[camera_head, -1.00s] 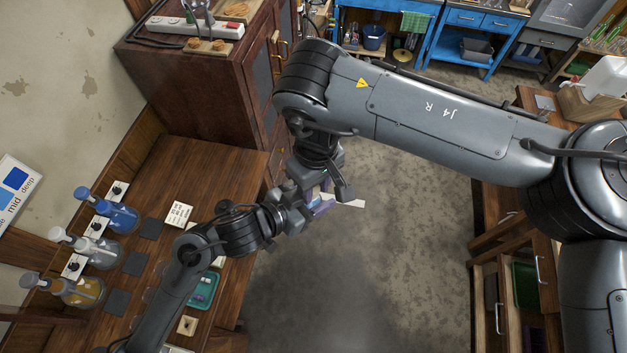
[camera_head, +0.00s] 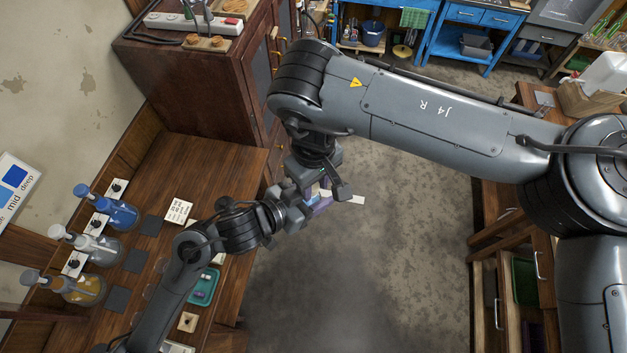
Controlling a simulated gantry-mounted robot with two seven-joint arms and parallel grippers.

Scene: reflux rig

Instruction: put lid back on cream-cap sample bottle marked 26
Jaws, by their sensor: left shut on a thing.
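My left gripper (camera_head: 308,209) reaches in from the left and is shut on a small purple-blue thing (camera_head: 321,205), held in the air above the floor gap. It is mostly hidden by the grippers, so I cannot tell if it is the sample bottle; no number or cream cap shows. My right gripper (camera_head: 328,188) points down just above and against this spot. One of its fingers shows at the right, but the gap between its fingers is hidden. A white strip (camera_head: 355,200) sticks out to the right of the purple-blue thing.
The wooden bench (camera_head: 225,165) at left carries a green tray (camera_head: 204,287) with small items, a white card (camera_head: 178,211), dark square pads and several pump bottles (camera_head: 118,213). A dark cabinet (camera_head: 185,90) stands behind. The floor (camera_head: 400,260) to the right is clear.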

